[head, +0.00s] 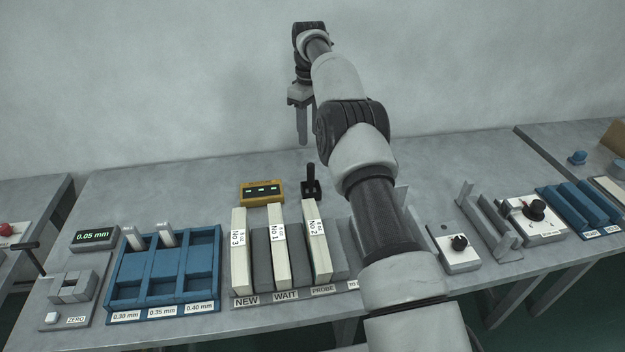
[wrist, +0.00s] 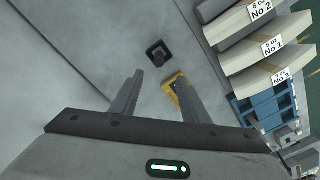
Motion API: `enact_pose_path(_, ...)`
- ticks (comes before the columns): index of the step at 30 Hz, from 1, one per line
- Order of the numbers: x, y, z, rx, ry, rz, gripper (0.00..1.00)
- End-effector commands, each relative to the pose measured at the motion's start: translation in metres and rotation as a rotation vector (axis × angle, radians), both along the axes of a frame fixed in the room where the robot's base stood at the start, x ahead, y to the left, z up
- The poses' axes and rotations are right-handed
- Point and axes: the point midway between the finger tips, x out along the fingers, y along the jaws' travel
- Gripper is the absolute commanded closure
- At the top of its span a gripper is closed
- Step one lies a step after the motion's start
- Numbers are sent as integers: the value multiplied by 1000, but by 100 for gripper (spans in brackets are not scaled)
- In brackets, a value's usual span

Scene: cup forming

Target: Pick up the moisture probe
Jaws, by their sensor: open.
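A black upright handle on a small square base (head: 311,182), which looks like the moisture probe in its holder, stands at the back of the table. A yellow box with small green lights (head: 262,193) lies just left of it. My gripper (head: 303,138) is above and behind the handle, fingers pointing down, apart from it. In the wrist view my gripper (wrist: 161,80) is open and empty. The black handle and base (wrist: 158,52) show just beyond the fingertips, and the yellow box (wrist: 172,90) is partly hidden behind one finger.
Long pale blocks (head: 276,245) labelled No 3, No 1 and No 2 stand in a grey rack in front. A blue tray (head: 150,308) and a green-lit display (head: 95,238) are at left. The wall is close behind.

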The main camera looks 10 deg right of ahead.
Motion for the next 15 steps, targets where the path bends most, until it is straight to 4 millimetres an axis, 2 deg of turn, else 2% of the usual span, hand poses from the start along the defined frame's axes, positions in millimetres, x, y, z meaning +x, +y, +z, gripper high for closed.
enact_pose_path(3,-1,0,-28,0,4,0,58)
enact_pose_path(15,-1,0,-104,1,2,-1,58)
